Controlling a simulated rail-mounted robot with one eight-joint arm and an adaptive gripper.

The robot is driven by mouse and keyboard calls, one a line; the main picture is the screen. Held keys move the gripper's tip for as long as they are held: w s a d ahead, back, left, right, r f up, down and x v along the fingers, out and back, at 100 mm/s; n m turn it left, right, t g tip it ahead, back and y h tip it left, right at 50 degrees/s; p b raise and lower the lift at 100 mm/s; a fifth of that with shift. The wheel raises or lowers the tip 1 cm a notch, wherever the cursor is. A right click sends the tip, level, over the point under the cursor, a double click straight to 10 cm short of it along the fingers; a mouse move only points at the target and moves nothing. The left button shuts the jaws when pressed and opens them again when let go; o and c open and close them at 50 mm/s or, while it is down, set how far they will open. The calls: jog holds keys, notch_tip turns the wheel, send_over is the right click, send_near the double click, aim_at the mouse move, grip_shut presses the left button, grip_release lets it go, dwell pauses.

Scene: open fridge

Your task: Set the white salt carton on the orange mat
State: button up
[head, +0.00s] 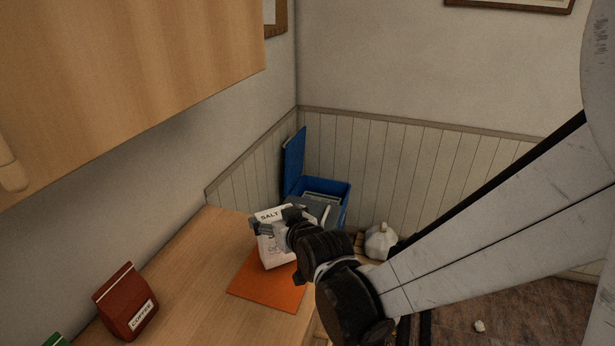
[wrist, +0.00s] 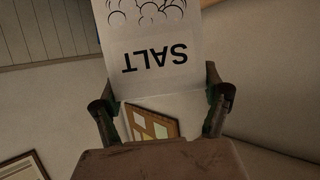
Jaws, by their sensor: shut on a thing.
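The white salt carton (head: 272,246) is in my gripper (head: 279,226) in the head view, at the orange mat on the wooden counter. The carton also fills the top middle of the wrist view (wrist: 155,58), its SALT label upside down there, with one finger at each side. My gripper (wrist: 161,100) is shut on the carton. The orange mat (head: 262,285) lies flat near the counter's far end. The carton hides the mat's back part. I cannot tell whether the carton's base touches the mat or hovers above it.
A red coffee bag (head: 125,300) stands on the counter (head: 190,272) at the left, with a green thing (head: 56,340) at the bottom left corner. A blue bin (head: 335,190) with its lid up stands past the counter's end. A wooden cabinet (head: 130,70) hangs above.

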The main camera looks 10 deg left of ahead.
jog(key=shift+f, duration=0.75)
jog(key=shift+f+b, duration=0.2)
jog(key=shift+b, duration=0.15)
jog(key=o, duration=1.9)
jog(key=shift+r, duration=0.1)
jog(key=shift+r, duration=0.1)
